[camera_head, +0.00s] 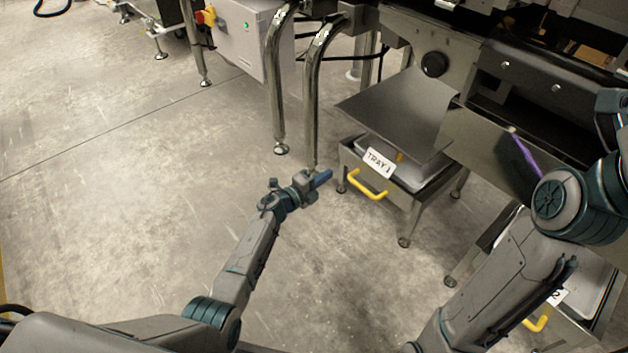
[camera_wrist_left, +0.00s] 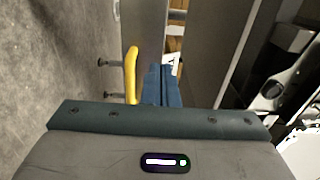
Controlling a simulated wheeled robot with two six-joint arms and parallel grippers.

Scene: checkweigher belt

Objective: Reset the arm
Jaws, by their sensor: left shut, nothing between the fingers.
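My left gripper (camera_head: 321,178) is shut and empty. It hangs over the floor just left of the metal stand labelled TRAY 1 (camera_head: 379,162). Its blue fingers also show in the left wrist view (camera_wrist_left: 161,86), pressed together. The yellow handle (camera_head: 367,185) of that stand is to the right of the fingertips in the head view. In the wrist view the handle (camera_wrist_left: 131,74) appears just left of the fingers; I cannot tell whether they touch. My right arm reaches up the right side of the head view, and its gripper is not visible.
A sloping metal plate (camera_head: 398,108) overhangs the TRAY 1 stand. Steel legs (camera_head: 314,100) and a grey control box (camera_head: 245,40) stand behind. A second yellow handle (camera_head: 537,323) is at lower right, partly hidden by my right arm. The concrete floor at left is clear.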

